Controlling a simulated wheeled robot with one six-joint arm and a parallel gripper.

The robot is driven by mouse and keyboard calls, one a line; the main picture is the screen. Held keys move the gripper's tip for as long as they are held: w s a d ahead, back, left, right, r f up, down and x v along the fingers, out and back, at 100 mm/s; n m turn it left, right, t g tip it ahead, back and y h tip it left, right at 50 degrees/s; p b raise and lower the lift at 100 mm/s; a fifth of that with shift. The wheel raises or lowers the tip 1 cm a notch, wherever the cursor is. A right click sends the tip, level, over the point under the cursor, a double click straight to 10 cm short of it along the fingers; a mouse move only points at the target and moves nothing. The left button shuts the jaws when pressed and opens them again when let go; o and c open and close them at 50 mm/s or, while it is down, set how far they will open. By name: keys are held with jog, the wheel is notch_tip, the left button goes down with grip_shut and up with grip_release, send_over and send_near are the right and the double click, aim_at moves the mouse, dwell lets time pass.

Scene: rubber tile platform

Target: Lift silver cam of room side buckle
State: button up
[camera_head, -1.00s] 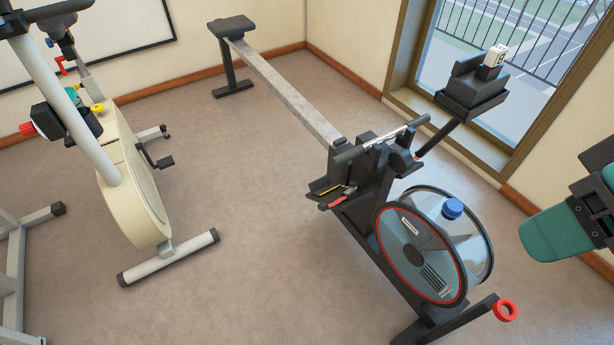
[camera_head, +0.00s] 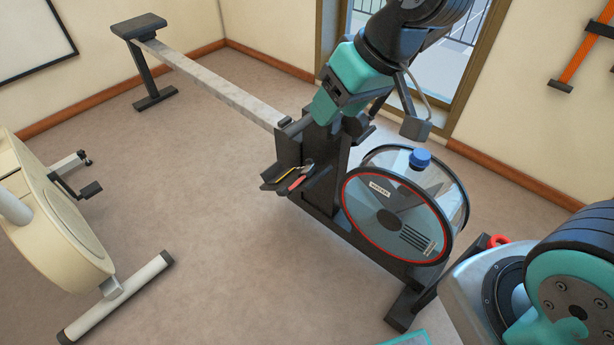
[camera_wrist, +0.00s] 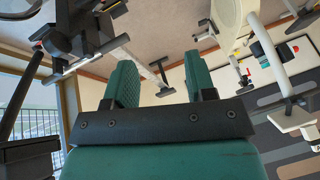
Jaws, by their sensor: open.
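The rowing machine (camera_head: 322,190) stands in the middle of the head view, its clear flywheel (camera_head: 400,215) toward the front. A small dark foot tray (camera_head: 272,178) on its room side holds yellow and red-handled items (camera_head: 298,182). I cannot make out a silver cam or buckle; they are too small or hidden. My teal gripper (camera_head: 326,108) shows over the top of the machine's foot area and hides part of it. In the wrist view my gripper (camera_wrist: 160,72) has its two teal fingers apart with nothing between them.
A cream exercise bike (camera_head: 45,215) stands at the left. The rower's grey rail (camera_head: 210,85) runs to the back left. A blue cap (camera_head: 420,158) tops the flywheel. A window is behind my arm. Carpet between bike and rower is clear.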

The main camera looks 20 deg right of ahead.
jog(key=w+d+f+m+t+h+b, duration=0.1)
jog(key=w+f+b, duration=0.35)
jog(key=f, duration=0.35)
jog(key=w+d+f+t+b, duration=0.1)
jog(key=w+f+b, duration=0.35)
jog(key=f, duration=0.25)
jog(key=m+t+h+b, duration=0.15)
jog(key=t+b, duration=0.25)
jog(key=b, duration=0.6)
send_near(310, 160)
jog(key=b+x, duration=0.5)
jog(key=x, duration=0.6)
jog(key=shift+w+f, duration=0.1)
jog(key=shift+c, duration=0.2)
